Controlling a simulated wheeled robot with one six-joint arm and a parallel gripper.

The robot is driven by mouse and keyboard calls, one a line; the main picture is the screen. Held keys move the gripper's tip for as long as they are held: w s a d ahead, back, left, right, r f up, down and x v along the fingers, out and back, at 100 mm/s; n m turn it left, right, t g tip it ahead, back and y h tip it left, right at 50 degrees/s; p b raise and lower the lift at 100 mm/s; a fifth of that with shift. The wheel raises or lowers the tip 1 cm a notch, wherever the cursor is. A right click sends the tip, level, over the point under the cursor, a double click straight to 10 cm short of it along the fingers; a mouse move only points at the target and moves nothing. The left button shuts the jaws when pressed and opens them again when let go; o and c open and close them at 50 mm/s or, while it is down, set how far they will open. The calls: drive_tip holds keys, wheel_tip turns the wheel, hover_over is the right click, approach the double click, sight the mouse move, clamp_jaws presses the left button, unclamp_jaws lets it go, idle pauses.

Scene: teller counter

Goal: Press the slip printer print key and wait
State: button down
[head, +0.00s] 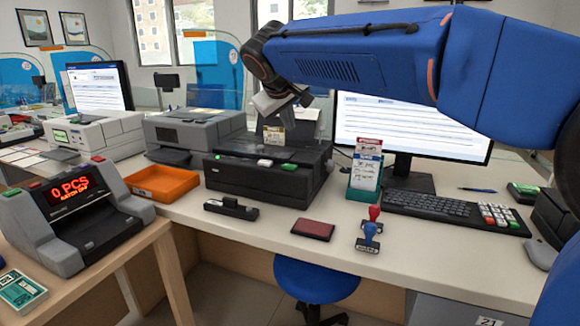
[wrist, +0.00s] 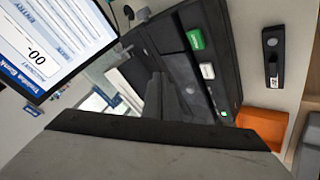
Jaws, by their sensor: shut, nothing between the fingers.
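The slip printer (head: 262,180) is a low black box on the counter, left of the monitor. Its front top edge carries a white key (head: 265,163), a green key (head: 289,166) and a small lit green light (head: 218,157). In the wrist view, the green key (wrist: 196,39) and white key (wrist: 207,71) lie right of my gripper (wrist: 158,82). My gripper is shut and empty. In the head view it hangs above the back of the printer, apart from the keys; its fingertips are hard to make out there. I cannot read the key labels.
A grey printer (head: 192,130) and an orange tray (head: 160,183) stand to the left. A green card holder (head: 370,175) and the monitor (head: 415,128) stand to the right.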

sight(289, 167)
drive_tip(key=shift+f, duration=4.4)
drive_tip(key=shift+f, duration=0.15)
drive_tip(key=shift+f, duration=0.3)
drive_tip(key=shift+f, duration=0.45)
drive_tip(key=shift+r, duration=0.9)
drive_tip(key=shift+r, duration=0.15)
drive_tip(key=shift+r, duration=2.35)
